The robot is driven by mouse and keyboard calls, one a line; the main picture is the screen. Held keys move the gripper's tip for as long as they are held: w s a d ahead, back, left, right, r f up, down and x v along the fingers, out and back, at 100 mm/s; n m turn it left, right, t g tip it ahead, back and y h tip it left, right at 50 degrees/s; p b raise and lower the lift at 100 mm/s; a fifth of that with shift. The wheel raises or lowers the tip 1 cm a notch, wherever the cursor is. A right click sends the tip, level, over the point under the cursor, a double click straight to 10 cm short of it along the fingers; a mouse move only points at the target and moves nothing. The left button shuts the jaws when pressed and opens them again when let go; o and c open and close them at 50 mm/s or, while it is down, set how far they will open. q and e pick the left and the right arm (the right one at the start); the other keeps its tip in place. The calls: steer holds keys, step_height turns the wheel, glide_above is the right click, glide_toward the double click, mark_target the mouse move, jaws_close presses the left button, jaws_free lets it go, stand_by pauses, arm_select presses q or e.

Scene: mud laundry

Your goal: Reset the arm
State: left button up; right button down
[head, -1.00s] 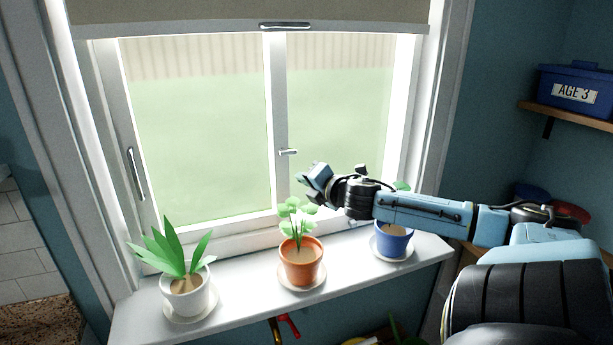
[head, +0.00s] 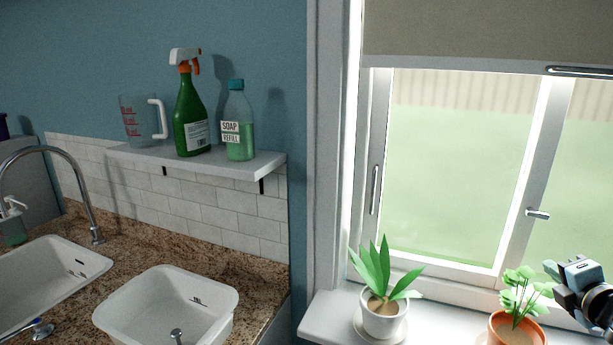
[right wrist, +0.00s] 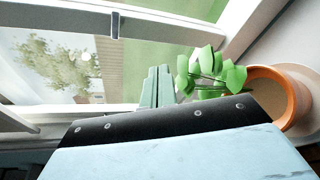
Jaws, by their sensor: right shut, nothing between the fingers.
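My right gripper (head: 570,270) is at the right edge of the head view, in front of the window and just right of the leafy plant in the orange pot (head: 515,330). It is shut and empty. Its closed fingers also show in the right wrist view (right wrist: 158,88), with the orange pot (right wrist: 292,100) to their right. Most of my right arm is outside the head view. My left gripper is not in view.
A white pot (head: 383,322) with a spiky plant stands on the windowsill (head: 325,318). Left are a shelf (head: 215,165) with a spray bottle (head: 190,115), soap refill bottle (head: 239,125) and measuring jug (head: 140,120), and two white sinks below.

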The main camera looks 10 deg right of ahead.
steer(key=s+a+f+m+g, duration=0.3)
steer(key=s+a+f+m, duration=0.25)
steer(key=f, duration=0.35)
steer(key=s+a+f+m+g, duration=0.3)
steer(key=s+a+f+m, duration=0.1)
steer(key=s+a+f, duration=0.4)
steer(key=s+a+f+m+g+y, duration=0.2)
steer(key=s+a+m, duration=0.25)
steer(key=a, duration=0.65)
steer(key=s+a+f+m+g+y, duration=0.25)
steer(key=s+a, duration=0.25)
steer(key=a, duration=0.6)
step_height(320, 180, down, 32)
steer(key=s+g+b, duration=0.2)
steer(key=s+b, duration=0.1)
steer(key=b, duration=0.4)
steer(key=s+d+f+b, duration=0.1)
steer(key=s+f+b, duration=0.1)
steer(key=s+f, duration=0.5)
steer(key=s+d+f+g+b, duration=0.1)
steer(key=s+d+f+b, duration=0.1)
steer(key=s+f, duration=0.6)
step_height(320, 180, down, 3)
steer(key=shift+s+f+b, duration=0.15)
steer(key=shift+b, duration=0.15)
